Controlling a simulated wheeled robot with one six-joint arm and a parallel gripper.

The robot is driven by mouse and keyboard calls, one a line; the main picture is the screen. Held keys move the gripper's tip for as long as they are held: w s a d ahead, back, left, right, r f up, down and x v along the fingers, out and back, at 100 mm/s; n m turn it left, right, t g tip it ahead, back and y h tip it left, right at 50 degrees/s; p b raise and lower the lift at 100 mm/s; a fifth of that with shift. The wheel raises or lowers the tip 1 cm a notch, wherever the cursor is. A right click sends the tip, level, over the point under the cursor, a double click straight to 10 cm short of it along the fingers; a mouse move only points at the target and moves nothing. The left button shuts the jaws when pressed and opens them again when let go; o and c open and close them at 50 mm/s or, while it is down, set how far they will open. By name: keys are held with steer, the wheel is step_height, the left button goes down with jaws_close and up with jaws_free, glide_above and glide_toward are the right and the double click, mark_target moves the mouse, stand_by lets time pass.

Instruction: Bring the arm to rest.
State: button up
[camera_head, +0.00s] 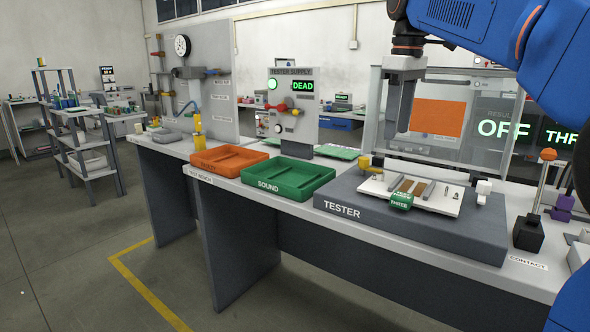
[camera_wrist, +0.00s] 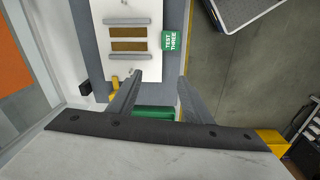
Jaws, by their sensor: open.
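My gripper (camera_head: 397,112) hangs from the blue arm in the head view, pointing down above the back of the grey tester (camera_head: 341,212). Its two fingers also show in the wrist view (camera_wrist: 159,94), spread apart with nothing between them. The tester carries a white plate (camera_head: 443,201) with brown strips (camera_head: 409,186) between grey rails and a green tag (camera_head: 401,201) that reads "TEST THREE" in the wrist view (camera_wrist: 171,40). The gripper is clear of the plate.
A green tray (camera_head: 288,182) labelled SOUND and an orange tray (camera_head: 228,159) stand left of the tester. A lever with an orange knob (camera_head: 548,155) stands at the right. A supply panel (camera_head: 292,105) reads DEAD; a screen (camera_head: 492,129) reads OFF. A clear panel stands behind the tester.

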steer(key=s+d+f+m+t, duration=0.2)
steer(key=s+f+m, duration=0.2)
steer(key=s+f, duration=1)
steer(key=s+d+f+m+t, duration=0.2)
steer(key=s+f+m, duration=0.3)
steer(key=s+f, duration=0.9)
step_height(320, 180, down, 7)
steer(key=shift+s+d+r, duration=0.1)
steer(key=shift+s+d, duration=0.3)
steer(key=shift+d, duration=0.35)
steer(key=shift+r, duration=0.1)
